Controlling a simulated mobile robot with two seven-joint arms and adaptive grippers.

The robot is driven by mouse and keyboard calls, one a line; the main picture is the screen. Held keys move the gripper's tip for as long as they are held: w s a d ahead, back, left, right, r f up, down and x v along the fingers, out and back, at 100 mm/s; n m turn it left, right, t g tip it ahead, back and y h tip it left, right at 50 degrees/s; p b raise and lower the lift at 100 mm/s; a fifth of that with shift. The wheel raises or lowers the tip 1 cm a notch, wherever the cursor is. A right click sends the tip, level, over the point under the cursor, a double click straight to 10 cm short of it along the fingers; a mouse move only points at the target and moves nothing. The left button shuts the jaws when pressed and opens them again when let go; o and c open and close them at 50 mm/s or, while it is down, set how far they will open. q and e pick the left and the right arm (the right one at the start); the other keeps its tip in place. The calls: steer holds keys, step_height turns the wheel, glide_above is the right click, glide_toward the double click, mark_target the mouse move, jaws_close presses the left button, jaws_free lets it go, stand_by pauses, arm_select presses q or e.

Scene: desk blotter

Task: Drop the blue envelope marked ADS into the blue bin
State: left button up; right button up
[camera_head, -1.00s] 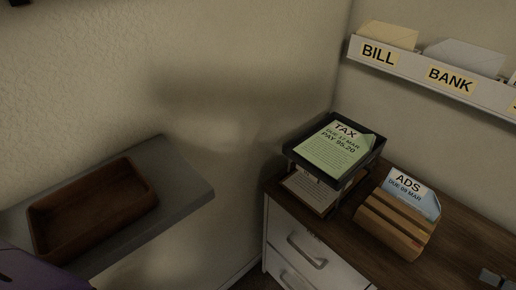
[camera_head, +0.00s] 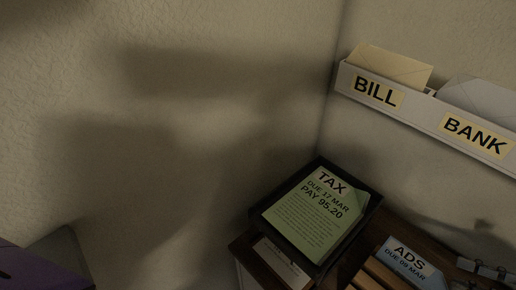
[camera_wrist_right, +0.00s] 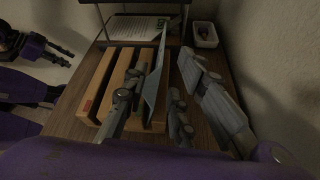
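The blue envelope marked ADS (camera_head: 408,262) stands in a slatted wooden rack (camera_head: 372,274) at the lower right of the head view. In the right wrist view the envelope (camera_wrist_right: 154,90) shows nearly edge-on, upright among the wooden slats (camera_wrist_right: 97,85). My right gripper (camera_wrist_right: 152,105) is open, with fingers on both sides of the envelope and gaps visible. Part of it shows at the right edge of the head view (camera_head: 490,271). My left gripper (camera_wrist_right: 62,53) is at the left of the right wrist view, with fingers apart and empty. No blue bin is in view.
A black two-level tray (camera_head: 369,207) holds a green TAX sheet (camera_head: 315,215) beside the rack. A wall holder (camera_head: 420,112) with BILL and BANK labels is above. A small white container (camera_wrist_right: 205,36) stands on the desk (camera_wrist_right: 70,117) near the wall.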

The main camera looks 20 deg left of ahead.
mark_target(424, 267)
steer(key=x, duration=0.3)
steer(key=shift+r, duration=0.15)
steer(key=p+x, duration=0.1)
steer(key=x, duration=0.3)
steer(key=shift+w+a+r+p, duration=0.1)
steer(key=shift+w+a+p, duration=0.1)
steer(key=shift+p, duration=0.1)
steer(key=shift+w+a, duration=0.1)
steer(key=shift+a, duration=0.15)
arm_select(q)
steer(key=shift+w+r, duration=0.35)
steer(key=shift+r, duration=0.4)
arm_select(e)
steer(key=shift+f, duration=0.25)
steer(key=c, duration=0.6)
arm_select(q)
steer(key=shift+w+r, duration=0.1)
arm_select(e)
jaws_close()
arm_select(q)
steer(key=shift+w+r, duration=0.1)
